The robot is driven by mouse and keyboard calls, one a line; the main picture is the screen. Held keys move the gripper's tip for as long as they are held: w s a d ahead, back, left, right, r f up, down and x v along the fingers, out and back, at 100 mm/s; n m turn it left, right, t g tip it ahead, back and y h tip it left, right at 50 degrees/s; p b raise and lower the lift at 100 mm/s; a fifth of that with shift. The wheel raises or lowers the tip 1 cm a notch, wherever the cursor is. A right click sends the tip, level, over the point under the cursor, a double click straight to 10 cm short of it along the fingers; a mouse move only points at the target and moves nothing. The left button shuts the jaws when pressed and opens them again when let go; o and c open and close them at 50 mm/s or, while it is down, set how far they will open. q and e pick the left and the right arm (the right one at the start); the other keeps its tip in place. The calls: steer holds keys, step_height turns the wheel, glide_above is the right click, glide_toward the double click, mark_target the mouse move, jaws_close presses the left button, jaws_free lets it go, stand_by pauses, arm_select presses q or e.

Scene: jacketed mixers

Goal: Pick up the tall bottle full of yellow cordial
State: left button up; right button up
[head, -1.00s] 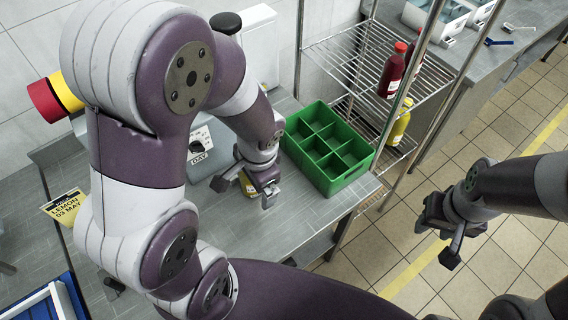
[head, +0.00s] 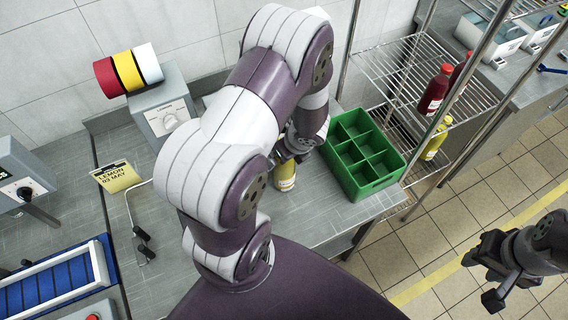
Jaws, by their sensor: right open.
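A yellow bottle (head: 285,177) stands on the grey counter, left of the green crate; its top is hidden by my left gripper. My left gripper (head: 290,152) is right at the bottle's top, and its fingers are too hidden to tell whether they hold it. Another yellow bottle (head: 435,140) stands on the wire rack, partly behind a post. I cannot tell from here which is taller or fuller. My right gripper (head: 480,277) is open and empty over the tiled floor at the lower right.
The green divided crate (head: 377,186) looks empty. Red bottles (head: 435,91) stand on the wire rack (head: 395,65).

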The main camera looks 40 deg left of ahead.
arm_select(q)
steer(key=shift+w+a+f, duration=0.1)
steer(key=shift+a+f, duration=0.05)
steer(key=shift+a, duration=0.05)
steer(key=shift+d, duration=0.15)
steer(key=c, duration=0.7)
jaws_close()
steer(key=shift+w+r, duration=0.1)
steer(key=shift+r, duration=0.15)
